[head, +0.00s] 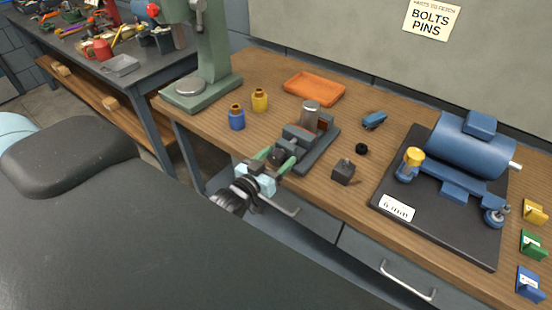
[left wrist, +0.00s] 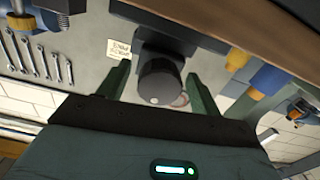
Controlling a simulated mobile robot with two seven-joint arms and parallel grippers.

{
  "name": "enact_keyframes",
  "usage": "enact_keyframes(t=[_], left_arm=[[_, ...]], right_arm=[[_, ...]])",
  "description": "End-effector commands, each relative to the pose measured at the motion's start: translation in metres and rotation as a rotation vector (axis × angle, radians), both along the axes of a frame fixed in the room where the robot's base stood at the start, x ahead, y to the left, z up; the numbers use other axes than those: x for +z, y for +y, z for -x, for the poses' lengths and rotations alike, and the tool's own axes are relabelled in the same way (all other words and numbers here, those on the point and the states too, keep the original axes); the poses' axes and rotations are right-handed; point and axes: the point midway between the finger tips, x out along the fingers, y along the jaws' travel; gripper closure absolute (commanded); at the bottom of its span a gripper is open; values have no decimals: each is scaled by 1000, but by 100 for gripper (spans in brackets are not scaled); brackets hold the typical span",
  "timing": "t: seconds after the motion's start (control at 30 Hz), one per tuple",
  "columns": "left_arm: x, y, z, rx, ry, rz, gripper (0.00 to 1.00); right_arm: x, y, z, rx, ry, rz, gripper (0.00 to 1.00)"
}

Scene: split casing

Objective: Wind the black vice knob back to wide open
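The grey vice (head: 325,150) stands on the wooden bench with a metal cylinder (head: 311,114) upright at its jaws. Its black knob (left wrist: 160,82) faces the left wrist camera, round with a pale dot on its face. In the head view the knob is mostly hidden at my gripper. My left gripper (head: 275,158) is at the near end of the vice, its green fingers on either side of the knob. In the left wrist view the fingers (left wrist: 157,72) are apart, with narrow gaps beside the knob. My right gripper is not in view.
A blue bottle (head: 237,120) and a yellow bottle (head: 260,100) stand left of the vice, an orange tray (head: 314,88) behind. A dark block (head: 343,172), a black ring (head: 361,149) and a blue motor on a black plate (head: 440,232) are to the right.

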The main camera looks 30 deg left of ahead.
Motion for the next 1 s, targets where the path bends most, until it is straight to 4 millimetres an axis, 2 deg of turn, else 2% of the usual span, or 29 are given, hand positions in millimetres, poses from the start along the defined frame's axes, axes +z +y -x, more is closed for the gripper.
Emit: enact_keyframes(t=[0.27, 0.37, 0.73, 1.0], left_arm=[[0, 0, 1, 0, 1, -1, 35], [-2, 0, 7, 0, 3, -1, 35], [-4, 4, 60, -1, 7, -1, 35], [-1, 6, 78, 0, 1, 0, 35]], right_arm=[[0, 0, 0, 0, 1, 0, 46], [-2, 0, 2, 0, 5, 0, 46], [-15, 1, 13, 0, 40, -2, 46], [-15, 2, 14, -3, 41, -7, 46]])
